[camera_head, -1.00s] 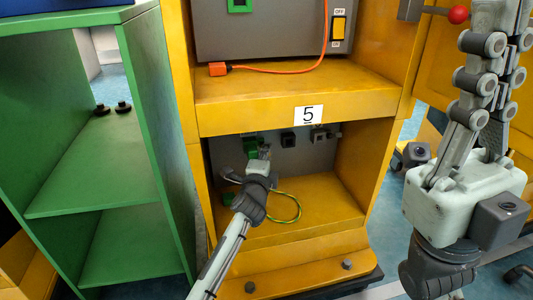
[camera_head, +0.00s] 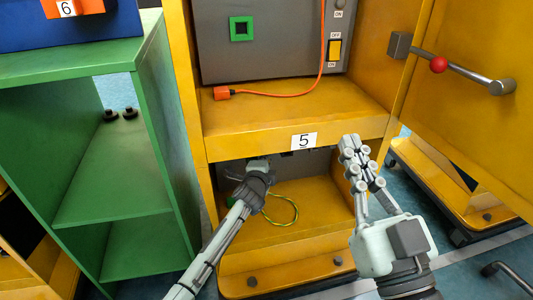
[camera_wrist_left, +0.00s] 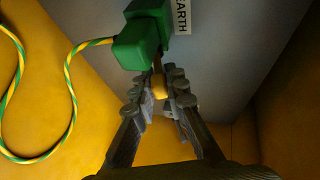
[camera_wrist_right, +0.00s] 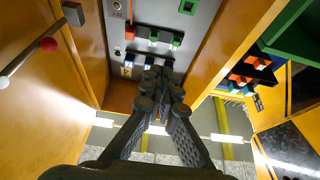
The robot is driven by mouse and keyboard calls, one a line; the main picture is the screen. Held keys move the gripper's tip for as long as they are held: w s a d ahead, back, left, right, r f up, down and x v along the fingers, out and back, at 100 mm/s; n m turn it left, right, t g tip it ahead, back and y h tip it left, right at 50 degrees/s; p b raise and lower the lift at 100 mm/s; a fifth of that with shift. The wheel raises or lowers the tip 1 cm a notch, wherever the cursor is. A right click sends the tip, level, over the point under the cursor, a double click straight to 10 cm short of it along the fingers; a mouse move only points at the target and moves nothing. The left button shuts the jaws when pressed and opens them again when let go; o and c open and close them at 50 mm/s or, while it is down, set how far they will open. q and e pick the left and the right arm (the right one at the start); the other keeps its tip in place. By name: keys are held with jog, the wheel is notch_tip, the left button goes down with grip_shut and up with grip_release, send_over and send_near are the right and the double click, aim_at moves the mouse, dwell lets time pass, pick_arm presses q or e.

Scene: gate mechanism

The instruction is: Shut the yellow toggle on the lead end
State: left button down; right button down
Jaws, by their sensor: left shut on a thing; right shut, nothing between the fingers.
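The green lead end (camera_wrist_left: 137,48) sits at a green socket (camera_wrist_left: 148,8) by the EARTH label in the left wrist view. Its yellow-green cable (camera_wrist_left: 70,95) loops away left; the cable (camera_head: 293,218) also shows in the head view. The yellow toggle (camera_wrist_left: 159,90) is just below the lead end, between my left fingertips. My left gripper (camera_wrist_left: 162,95) is shut on it; the fingers hide part of the toggle. In the head view my left gripper (camera_head: 258,168) is inside the lower compartment. My right gripper (camera_head: 352,145) is shut and empty, in front of the cabinet, right of the 5 label.
The yellow cabinet's shelf edge (camera_head: 235,146) is above my left gripper. An orange plug (camera_head: 223,92) with its cable lies on the upper shelf. A green shelf unit (camera_head: 115,190) stands left. An open door (camera_head: 470,110) with a red-knobbed handle (camera_head: 438,65) is at right.

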pick_arm(q)
jog(key=shift+w+r+g+p, duration=0.1)
jog(key=shift+r+g+p, duration=0.3)
jog(key=shift+p, duration=1.9)
pick_arm(e)
jog(key=s+d+f+g+h, duration=0.1)
jog(key=d+f+g+h, duration=0.2)
jog(key=f, duration=0.6)
jog(key=s+d+f+g+h, duration=0.1)
jog(key=d+f+g+h, duration=0.2)
jog(key=d+f+g, duration=0.3)
notch_tip(320, 180, down, 4)
jog(key=shift+s+f+m+g, duration=0.25)
jog(key=shift+m+g, duration=0.15)
jog(key=shift+g, duration=0.6)
pick_arm(q)
jog(key=c, duration=1.5)
grip_release()
jog(key=shift+c, duration=0.2)
jog(key=shift+f, duration=0.1)
